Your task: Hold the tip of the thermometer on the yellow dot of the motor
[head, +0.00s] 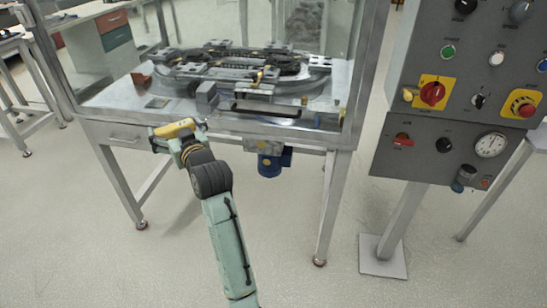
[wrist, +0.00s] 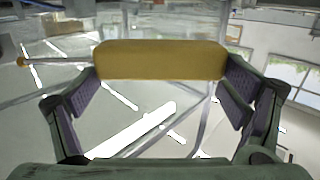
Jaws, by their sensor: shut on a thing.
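My gripper (wrist: 160,75) is shut on the thermometer (wrist: 160,58), gripping the two ends of its thick yellow body. A thin probe (wrist: 62,62) runs left from the body in the wrist view and ends in a small brownish tip. In the head view the yellow thermometer (head: 174,128) is held in front of the table's front edge, left of the middle. The blue motor (head: 270,164) hangs under the table, to the right of my gripper and apart from it. The motor is not recognisable in the wrist view.
The ring track (head: 235,68) lies on the metal table (head: 120,95) behind glass panels. A table leg (head: 334,205) stands right of the motor. A grey control panel (head: 455,110) stands at the right. The floor (head: 100,260) in front is clear.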

